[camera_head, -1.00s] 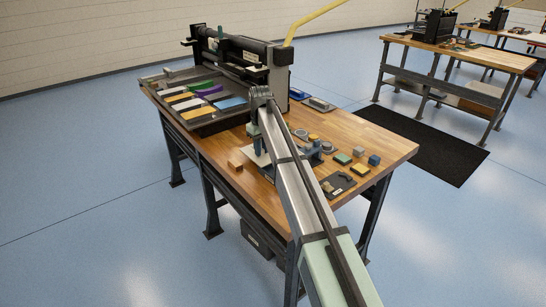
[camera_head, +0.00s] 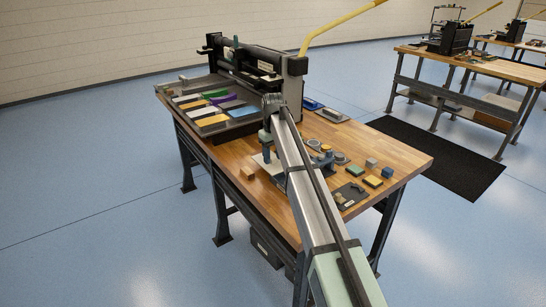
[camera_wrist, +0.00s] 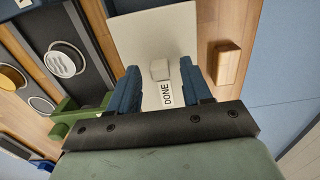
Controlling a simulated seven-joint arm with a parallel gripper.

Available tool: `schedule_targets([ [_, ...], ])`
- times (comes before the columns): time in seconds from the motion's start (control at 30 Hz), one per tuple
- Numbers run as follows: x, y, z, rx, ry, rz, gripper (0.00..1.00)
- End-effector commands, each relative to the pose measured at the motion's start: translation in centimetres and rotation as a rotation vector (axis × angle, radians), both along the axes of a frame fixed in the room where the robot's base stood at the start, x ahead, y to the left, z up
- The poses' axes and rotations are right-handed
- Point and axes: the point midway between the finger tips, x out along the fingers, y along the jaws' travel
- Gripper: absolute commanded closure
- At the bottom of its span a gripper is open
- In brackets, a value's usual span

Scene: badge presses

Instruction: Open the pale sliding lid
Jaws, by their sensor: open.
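The pale lid (camera_wrist: 150,30) is a flat cream plate with a small pale knob (camera_wrist: 160,70) and a label reading "DONE". In the head view a pale edge of the lid (camera_head: 262,161) shows beside my arm on the wooden bench. My gripper (camera_wrist: 160,66) has its two blue fingers apart over the lid, one on each side of the knob. I cannot tell whether they touch it. In the head view my gripper (camera_head: 266,136) points down over the lid, partly hidden by my arm. What lies under the lid is hidden.
A wooden block (camera_wrist: 228,62) lies right of the lid. Left of it are a green part (camera_wrist: 75,115) and a dark tray (camera_wrist: 92,65) with round pieces. A black press (camera_head: 250,62) and coloured sheets (camera_head: 205,103) stand behind. Small blocks (camera_head: 372,181) lie to the right.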

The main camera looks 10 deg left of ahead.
Motion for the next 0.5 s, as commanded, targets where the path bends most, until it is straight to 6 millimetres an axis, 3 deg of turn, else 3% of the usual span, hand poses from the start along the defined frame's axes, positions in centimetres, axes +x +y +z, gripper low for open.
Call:
schedule_targets([
  [0.5,0.1,0.1,9.3,0.001,-0.002,0.000,0.51],
])
